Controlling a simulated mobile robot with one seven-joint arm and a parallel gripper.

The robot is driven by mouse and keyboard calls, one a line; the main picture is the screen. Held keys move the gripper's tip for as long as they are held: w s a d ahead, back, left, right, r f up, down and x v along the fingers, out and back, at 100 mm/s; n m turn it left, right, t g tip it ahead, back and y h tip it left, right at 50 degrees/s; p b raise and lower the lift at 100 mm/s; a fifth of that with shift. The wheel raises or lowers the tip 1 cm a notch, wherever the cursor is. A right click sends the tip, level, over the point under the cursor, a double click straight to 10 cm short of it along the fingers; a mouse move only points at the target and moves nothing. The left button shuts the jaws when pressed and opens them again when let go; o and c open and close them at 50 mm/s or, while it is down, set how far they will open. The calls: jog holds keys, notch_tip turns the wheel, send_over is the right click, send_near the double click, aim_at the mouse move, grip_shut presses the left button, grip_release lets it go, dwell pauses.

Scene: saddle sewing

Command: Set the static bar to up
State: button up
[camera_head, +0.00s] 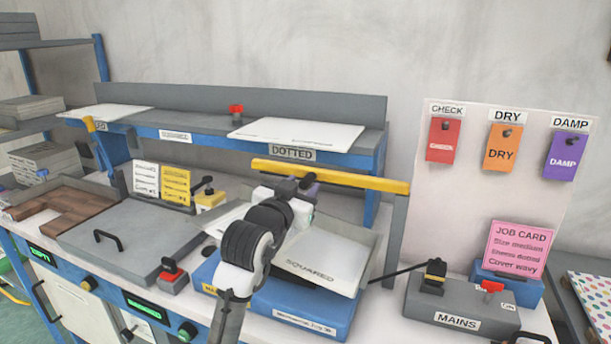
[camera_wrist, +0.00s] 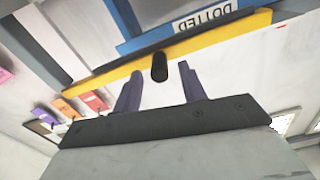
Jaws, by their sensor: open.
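A long yellow bar (camera_head: 365,181) with a small black knob spans above the blue base unit and white sheet. No label on it is readable, but it looks like the static bar. In the wrist view the yellow bar (camera_wrist: 215,41) crosses the picture, and its black knob (camera_wrist: 159,66) sticks out toward me. My gripper (camera_head: 300,186) is at the bar's middle. Its two purple fingers, also in the wrist view (camera_wrist: 158,80), are open with the knob between their tips. Whether they touch it I cannot tell. My arm hides part of the base unit.
Behind the bar is a blue shelf (camera_head: 355,160) with a white sheet labelled DOTTED. Below lies a white SQUARED sheet (camera_head: 320,262) on a tray. A grey MAINS box (camera_head: 460,310) with a lever stands right. CHECK, DRY and DAMP tags hang on the board (camera_head: 480,200).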

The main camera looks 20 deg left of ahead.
jog(key=shift+w+p, duration=0.3)
jog(key=shift+w, duration=1.05)
jog(key=shift+c, duration=0.3)
grip_shut()
